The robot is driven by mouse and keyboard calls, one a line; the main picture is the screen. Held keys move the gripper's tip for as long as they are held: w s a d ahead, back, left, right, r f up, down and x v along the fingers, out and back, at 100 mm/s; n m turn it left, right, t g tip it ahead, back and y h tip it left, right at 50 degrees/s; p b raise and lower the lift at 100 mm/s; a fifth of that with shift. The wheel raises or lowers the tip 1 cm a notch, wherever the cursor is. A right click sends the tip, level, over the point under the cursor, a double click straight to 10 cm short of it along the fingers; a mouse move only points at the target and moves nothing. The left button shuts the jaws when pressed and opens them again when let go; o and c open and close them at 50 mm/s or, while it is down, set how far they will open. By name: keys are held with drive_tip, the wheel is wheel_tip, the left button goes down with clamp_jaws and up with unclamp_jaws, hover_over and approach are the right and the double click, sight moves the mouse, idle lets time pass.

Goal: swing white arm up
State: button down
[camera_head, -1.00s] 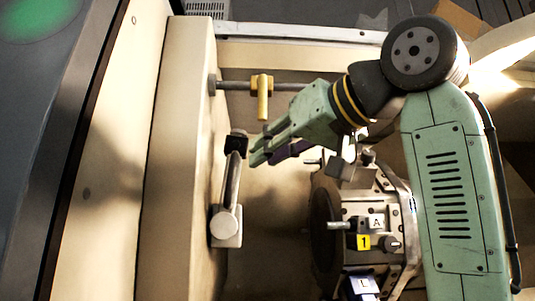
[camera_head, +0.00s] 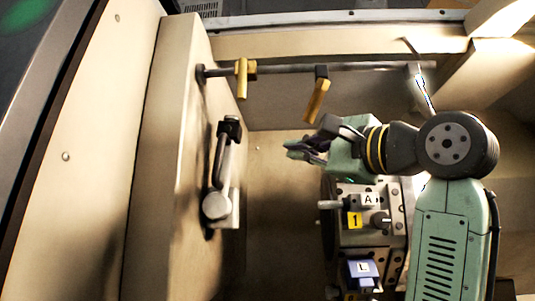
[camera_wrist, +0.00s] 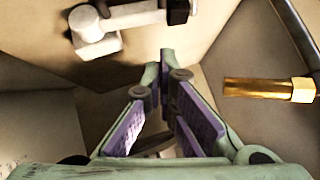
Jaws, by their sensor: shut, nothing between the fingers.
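No part is clearly marked as the white arm. A thin white piece (camera_head: 424,94) slants down from the right end of the pipe at the back. On the left cream panel, a silver bar handle (camera_head: 222,160) runs between a white block (camera_head: 217,207) below and a black block (camera_head: 230,129) above. The white block also shows at upper left in the wrist view (camera_wrist: 96,32). My green and purple gripper (camera_head: 290,149) is shut and empty, in the space right of the handle, touching nothing visible. Its fingertips (camera_wrist: 163,68) come together in the wrist view.
Two yellow nozzles hang from the back pipe (camera_head: 290,69): one left (camera_head: 241,80), one nearer my gripper (camera_head: 317,100), probably the one at right in the wrist view (camera_wrist: 258,88). A turret (camera_head: 372,238) with labelled tools stands below my gripper. Open space lies between panel and turret.

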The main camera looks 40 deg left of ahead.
drive_tip(key=p, duration=0.4)
approach(234, 147)
drive_tip(key=w+a, duration=0.1)
drive_tip(key=w, duration=0.2)
drive_tip(key=a, duration=0.1)
drive_tip(key=s+a+p, duration=0.1)
drive_tip(key=a+r, duration=0.1)
drive_tip(key=a, duration=0.1)
drive_tip(key=shift+s+p, duration=0.3)
drive_tip(key=shift+p, duration=0.1)
